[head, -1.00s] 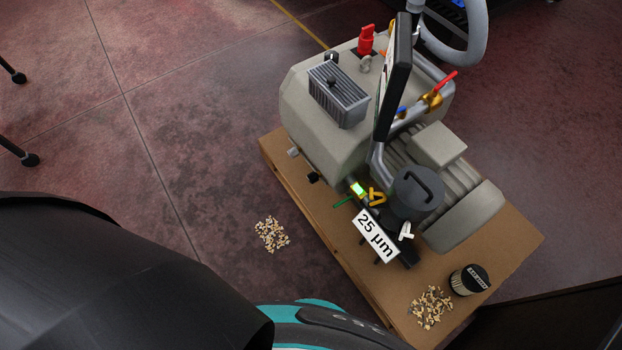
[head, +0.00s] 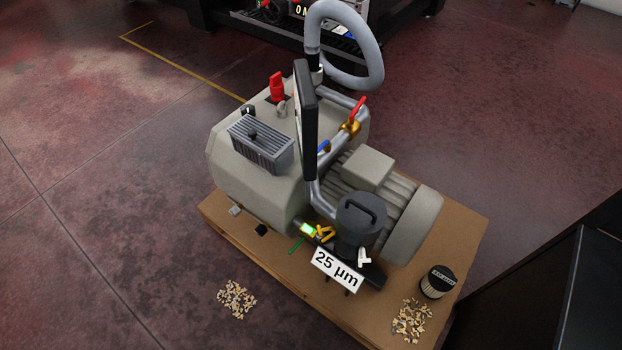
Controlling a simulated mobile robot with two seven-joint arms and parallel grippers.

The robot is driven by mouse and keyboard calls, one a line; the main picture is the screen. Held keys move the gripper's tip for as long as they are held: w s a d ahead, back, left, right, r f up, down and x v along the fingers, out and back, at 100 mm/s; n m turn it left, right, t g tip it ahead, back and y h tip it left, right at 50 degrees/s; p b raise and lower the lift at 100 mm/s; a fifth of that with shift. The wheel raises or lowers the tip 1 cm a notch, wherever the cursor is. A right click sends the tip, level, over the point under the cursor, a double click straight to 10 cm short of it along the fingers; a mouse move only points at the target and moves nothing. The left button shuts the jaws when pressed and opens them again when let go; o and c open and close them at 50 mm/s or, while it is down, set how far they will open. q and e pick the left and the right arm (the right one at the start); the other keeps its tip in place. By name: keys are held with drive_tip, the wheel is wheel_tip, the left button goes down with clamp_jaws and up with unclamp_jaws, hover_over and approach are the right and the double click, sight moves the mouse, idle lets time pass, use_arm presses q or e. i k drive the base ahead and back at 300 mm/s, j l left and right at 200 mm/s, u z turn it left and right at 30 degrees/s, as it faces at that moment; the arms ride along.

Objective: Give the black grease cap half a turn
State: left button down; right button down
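A grey pump with a finned motor (head: 405,225) stands on a brown wooden board. I cannot tell for sure which part is the grease cap. A small black knob-like piece (head: 261,230) sits low at the pump's front left. A larger black canister with a handled lid (head: 362,215) stands in front of the motor. A small jar with a black lettered top (head: 438,281) stands at the board's right end, apart from the pump. Neither of my grippers is in view, and nothing is touching these parts.
A white "25 µm" label (head: 336,269) hangs below the canister. Chip piles lie on the board (head: 411,320) and floor (head: 237,298). A grey hose (head: 372,55) loops above the pump. A dark panel (head: 590,290) fills the lower right. The floor at left is clear.

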sight(262, 229)
drive_tip(key=i+j+z, duration=0.15)
drive_tip(key=j+z, duration=1.05)
drive_tip(key=i+j, duration=0.05)
drive_tip(key=j, duration=0.05)
